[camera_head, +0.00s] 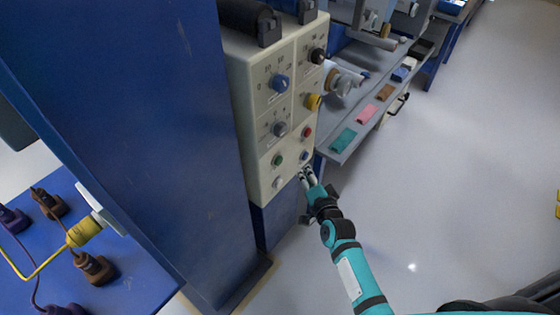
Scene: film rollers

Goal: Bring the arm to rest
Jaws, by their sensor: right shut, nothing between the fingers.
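My right arm (348,262) is teal with black joints and comes in from the bottom right, reaching up and to the left. My right gripper (305,172) is shut and empty. Its fingertips are close to the lower right edge of a beige control panel (262,150), just below a blue button (304,155). I cannot tell whether they touch the panel. My left gripper is not in view.
A large blue cabinet wall (170,120) stands left of the panel. A grey shelf (350,140) with a green pad (344,140) and a pink pad (368,113) runs behind. Plugs and cables lie on a blue surface (140,270) at lower left. The floor (450,180) at right is clear.

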